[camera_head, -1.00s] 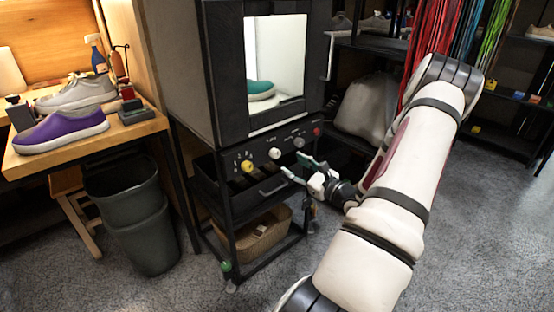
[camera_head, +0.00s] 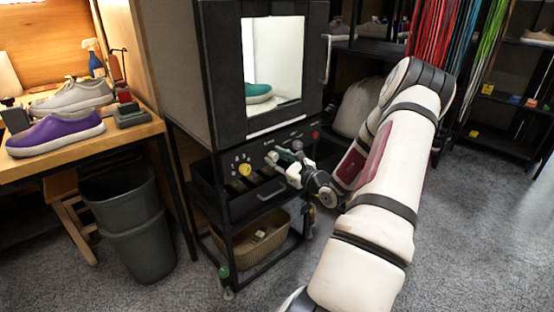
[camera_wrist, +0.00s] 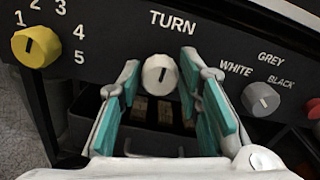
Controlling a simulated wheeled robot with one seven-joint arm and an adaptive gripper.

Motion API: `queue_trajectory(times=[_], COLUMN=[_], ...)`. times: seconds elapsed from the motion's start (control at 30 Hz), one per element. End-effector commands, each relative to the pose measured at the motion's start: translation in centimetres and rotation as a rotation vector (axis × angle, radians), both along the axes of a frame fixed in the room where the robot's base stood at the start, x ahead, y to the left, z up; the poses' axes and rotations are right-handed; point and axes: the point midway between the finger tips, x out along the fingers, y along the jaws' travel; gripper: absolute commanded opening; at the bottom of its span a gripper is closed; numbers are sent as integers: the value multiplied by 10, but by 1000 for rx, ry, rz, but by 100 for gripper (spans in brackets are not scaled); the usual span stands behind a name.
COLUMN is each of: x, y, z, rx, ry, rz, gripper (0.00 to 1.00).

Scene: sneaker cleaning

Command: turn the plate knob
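The white knob (camera_wrist: 160,75) under the word TURN sits on the dark front panel of the cabinet (camera_head: 222,90), its dark pointer mark near vertical. My gripper (camera_head: 281,158) is at the panel, its teal-padded fingers open. In the wrist view the fingers stand left and right of the white knob, with gaps on both sides. I cannot tell how deep they reach around it. In the head view the fingers hide the knob. A teal shoe (camera_head: 258,91) is behind the cabinet's window.
A yellow knob (camera_wrist: 36,47) numbered 1 to 5 is left of the white knob. A grey knob (camera_wrist: 261,99) marked WHITE, GREY and BLACK is right, then a red button (camera_wrist: 314,108). A drawer handle (camera_head: 271,193) is below. A bin (camera_head: 128,215) and shoe table (camera_head: 90,147) stand left.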

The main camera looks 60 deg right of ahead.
Motion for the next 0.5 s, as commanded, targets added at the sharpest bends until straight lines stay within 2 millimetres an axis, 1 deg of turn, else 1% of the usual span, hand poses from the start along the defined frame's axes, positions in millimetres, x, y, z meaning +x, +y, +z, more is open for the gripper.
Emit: queue_trajectory(times=[0.03,0.1,0.33,0.5], x=[0,0,0,0], y=[0,0,0,0], z=[0,0,0,2], rx=[0,0,8,53], ry=[0,0,-2,-13], rz=[0,0,0,0], gripper=[13,0,0,0])
